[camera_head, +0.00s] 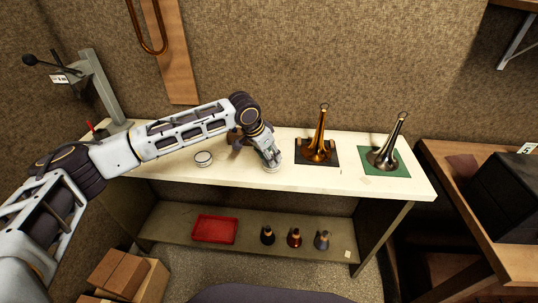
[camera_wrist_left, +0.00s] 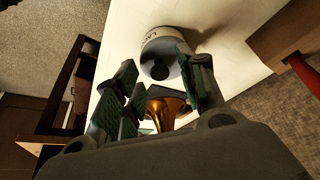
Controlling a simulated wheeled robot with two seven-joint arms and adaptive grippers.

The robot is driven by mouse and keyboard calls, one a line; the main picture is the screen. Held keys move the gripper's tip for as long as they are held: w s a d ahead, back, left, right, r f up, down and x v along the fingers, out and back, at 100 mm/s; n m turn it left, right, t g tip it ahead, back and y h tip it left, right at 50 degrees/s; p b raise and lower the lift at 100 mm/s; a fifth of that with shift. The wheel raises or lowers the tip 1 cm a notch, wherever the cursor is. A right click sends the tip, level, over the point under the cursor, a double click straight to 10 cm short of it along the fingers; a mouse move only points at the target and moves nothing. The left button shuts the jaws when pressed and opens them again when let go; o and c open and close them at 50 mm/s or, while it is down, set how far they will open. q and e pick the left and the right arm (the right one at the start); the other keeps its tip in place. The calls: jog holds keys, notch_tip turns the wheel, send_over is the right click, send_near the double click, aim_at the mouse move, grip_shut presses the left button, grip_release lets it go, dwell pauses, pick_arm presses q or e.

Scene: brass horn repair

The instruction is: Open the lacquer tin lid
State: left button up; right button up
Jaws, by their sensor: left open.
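The lacquer tin (camera_wrist_left: 165,45) is a pale cylinder with part of a dark label. In the left wrist view it sits just beyond my open fingers, its near end facing the camera. A dark round spot (camera_wrist_left: 159,72) shows on that end; I cannot tell whether it is a knob or an opening. In the head view my left gripper (camera_head: 268,157) points down at the bench, and the tin's pale base (camera_head: 272,169) shows under the fingertips. The fingers are apart; contact with the tin cannot be told. My right gripper is not in view.
A small white round container (camera_head: 203,158) stands left of my gripper on the bench (camera_head: 310,177). A brass horn bell (camera_head: 318,140) and a darker bell (camera_head: 386,152) on a green mat stand to the right.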

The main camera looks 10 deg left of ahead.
pick_arm(q)
jog(key=shift+c, duration=0.5)
grip_shut()
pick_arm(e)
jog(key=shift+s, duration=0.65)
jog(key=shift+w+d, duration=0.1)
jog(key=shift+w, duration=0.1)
